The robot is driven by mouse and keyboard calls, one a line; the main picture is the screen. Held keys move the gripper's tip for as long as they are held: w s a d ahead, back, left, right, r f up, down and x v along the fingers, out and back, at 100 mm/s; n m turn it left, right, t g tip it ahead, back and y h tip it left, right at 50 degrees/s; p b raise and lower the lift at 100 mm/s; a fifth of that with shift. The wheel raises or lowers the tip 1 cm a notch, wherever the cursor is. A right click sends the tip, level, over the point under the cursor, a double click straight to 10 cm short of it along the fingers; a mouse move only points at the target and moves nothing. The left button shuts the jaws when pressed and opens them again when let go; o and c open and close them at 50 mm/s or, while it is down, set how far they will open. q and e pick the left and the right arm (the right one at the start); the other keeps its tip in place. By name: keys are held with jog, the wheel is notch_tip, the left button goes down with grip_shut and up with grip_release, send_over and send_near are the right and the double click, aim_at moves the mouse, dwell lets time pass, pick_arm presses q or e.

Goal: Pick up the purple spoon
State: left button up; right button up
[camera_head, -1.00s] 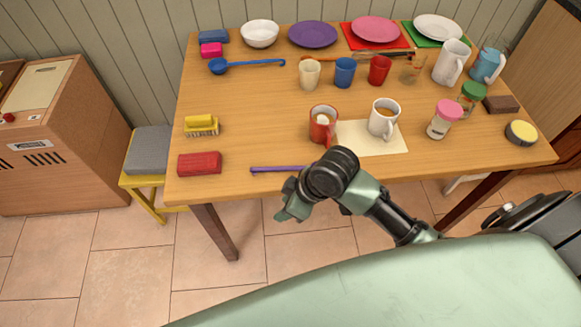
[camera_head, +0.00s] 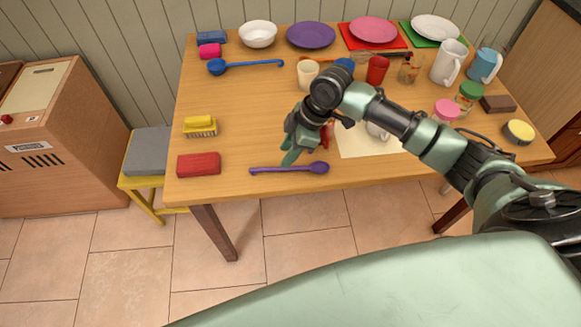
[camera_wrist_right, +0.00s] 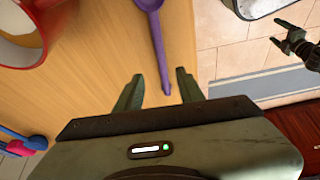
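The purple spoon (camera_head: 289,168) lies flat near the front edge of the wooden table, bowl to the right and handle to the left. My right gripper (camera_head: 291,157) hovers just above and behind its handle in the head view. In the right wrist view the open fingers (camera_wrist_right: 158,92) stand on either side of the spoon's handle end (camera_wrist_right: 163,75), with nothing gripped. Whether the fingers are down at handle height is hard to tell. My left gripper (camera_wrist_right: 280,32) appears small at the right of the wrist view, its fingers apart and empty; the head view does not show it.
A red mug (camera_wrist_right: 30,35) stands close to the right gripper, mostly hidden by it in the head view. A red block (camera_head: 199,164) and a yellow brush (camera_head: 200,125) lie to the left. Cups, plates and jars fill the back and right.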

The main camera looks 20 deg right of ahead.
aim_at(279, 168)
jog(key=x, duration=0.5)
jog(key=shift+s+f+p, duration=0.25)
jog(key=shift+p, duration=0.15)
jog(key=shift+c, duration=0.4)
grip_shut()
jog(key=shift+r, duration=0.1)
notch_tip(279, 168, up, 20)
jog(key=shift+b, duration=0.3)
